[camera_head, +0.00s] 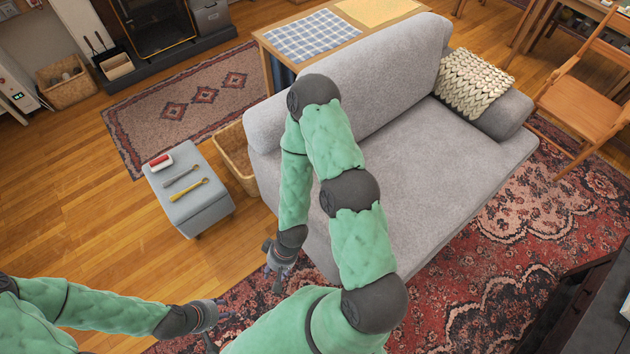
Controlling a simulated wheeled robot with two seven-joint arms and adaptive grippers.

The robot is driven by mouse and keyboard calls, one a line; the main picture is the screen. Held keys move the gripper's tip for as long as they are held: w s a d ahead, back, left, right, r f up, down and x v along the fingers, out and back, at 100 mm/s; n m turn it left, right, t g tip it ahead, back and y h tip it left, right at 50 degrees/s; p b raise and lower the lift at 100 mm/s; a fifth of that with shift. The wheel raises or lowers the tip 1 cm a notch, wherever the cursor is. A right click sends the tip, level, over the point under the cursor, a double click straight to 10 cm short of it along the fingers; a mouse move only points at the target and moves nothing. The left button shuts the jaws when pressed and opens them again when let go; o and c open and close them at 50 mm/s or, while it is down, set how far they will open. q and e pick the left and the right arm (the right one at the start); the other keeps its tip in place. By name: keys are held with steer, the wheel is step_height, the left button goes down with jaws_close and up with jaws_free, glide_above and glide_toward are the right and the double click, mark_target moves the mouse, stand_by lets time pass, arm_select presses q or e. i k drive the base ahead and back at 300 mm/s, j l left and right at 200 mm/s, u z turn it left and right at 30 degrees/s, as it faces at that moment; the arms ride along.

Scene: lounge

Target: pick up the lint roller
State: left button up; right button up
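A small grey ottoman (203,205) stands left of the sofa with three small things on its top. A short red and white thing (160,162) at its far edge looks most like the lint roller, but it is too small to be sure. A grey long-handled tool (182,176) and a yellow one (189,191) lie beside it. My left gripper (222,330) is low at the bottom, well in front of the ottoman, open and empty. My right gripper (272,277) hangs between the ottoman and the sofa, apart from both, with its fingers spread and empty.
The grey sofa (440,150) fills the middle right, partly behind my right arm. A wicker basket (232,155) stands between ottoman and sofa. A red patterned rug (480,290) lies in front. Wood floor (90,220) left of the ottoman is clear.

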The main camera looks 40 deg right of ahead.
mark_target(165, 160)
steer(key=i+j+z, duration=0.85)
steer(key=j+z, duration=0.15)
steer(key=j, duration=0.35)
steer(key=i+j+z, duration=0.25)
steer(key=j+z, duration=0.2)
steer(key=j, duration=0.4)
steer(key=i+j+z, duration=0.1)
steer(key=j+z, duration=0.4)
steer(key=j, duration=0.4)
steer(key=k+j+z, duration=0.1)
steer(key=j+z, duration=0.4)
steer(key=j, duration=0.4)
steer(key=k+j+z, duration=0.25)
steer(key=j+z, duration=0.25)
steer(key=j, duration=0.4)
